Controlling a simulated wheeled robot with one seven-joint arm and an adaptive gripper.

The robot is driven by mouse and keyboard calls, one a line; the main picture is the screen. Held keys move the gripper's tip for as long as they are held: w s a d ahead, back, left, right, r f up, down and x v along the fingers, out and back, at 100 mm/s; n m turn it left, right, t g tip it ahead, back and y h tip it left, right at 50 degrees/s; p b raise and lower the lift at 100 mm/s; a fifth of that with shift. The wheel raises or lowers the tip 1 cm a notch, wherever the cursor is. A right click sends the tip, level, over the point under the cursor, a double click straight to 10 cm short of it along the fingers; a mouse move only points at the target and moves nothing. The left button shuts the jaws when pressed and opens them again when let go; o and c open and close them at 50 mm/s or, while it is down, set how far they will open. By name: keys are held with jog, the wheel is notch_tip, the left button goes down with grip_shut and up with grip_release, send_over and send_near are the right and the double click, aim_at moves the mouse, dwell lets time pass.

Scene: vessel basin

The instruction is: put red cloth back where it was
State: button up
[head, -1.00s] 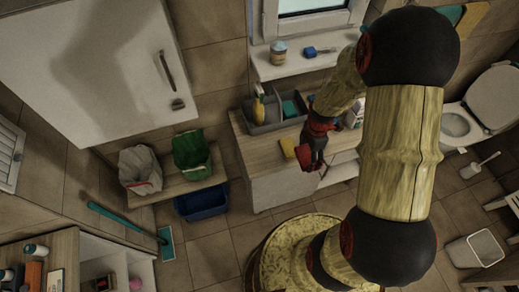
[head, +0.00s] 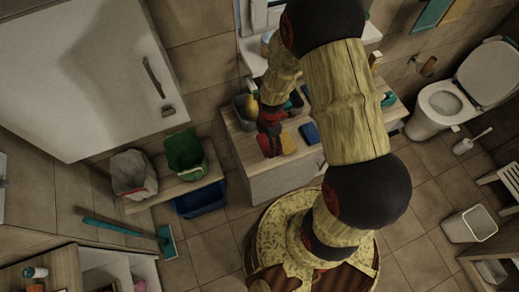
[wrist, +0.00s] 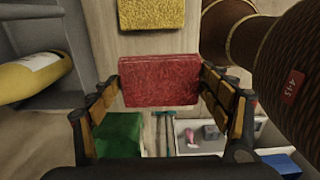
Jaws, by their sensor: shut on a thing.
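The red cloth (wrist: 160,82) is a folded, flat-faced block in the wrist view, level and held between both fingers. My gripper (wrist: 160,90) is shut on it at its left and right sides. In the head view my gripper (head: 270,146) is over the left front part of the wooden counter (head: 243,148), left of a yellow cloth (head: 288,143). The yellow cloth also shows above the red one in the wrist view (wrist: 152,12), with a gap between them. I cannot tell whether the red cloth touches the counter. In the head view my gripper mostly hides it.
A grey caddy (head: 240,112) with a yellow bottle (head: 252,106) stands behind my gripper. A blue cloth (head: 309,133) lies right of the yellow one. Green (head: 186,152) and grey (head: 130,172) bins stand on a low bench at left, near a blue basin (head: 200,200).

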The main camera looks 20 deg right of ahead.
aim_at(260, 154)
jog(key=a+f, duration=0.1)
jog(key=f, duration=0.1)
jog(key=a+f, duration=0.2)
jog(key=shift+w, duration=0.4)
jog(key=shift+w+a+f, duration=0.1)
jog(key=shift+a+f, duration=0.1)
jog(key=shift+f, duration=1.5)
jog(key=shift+f, duration=0.1)
jog(key=o, duration=1.1)
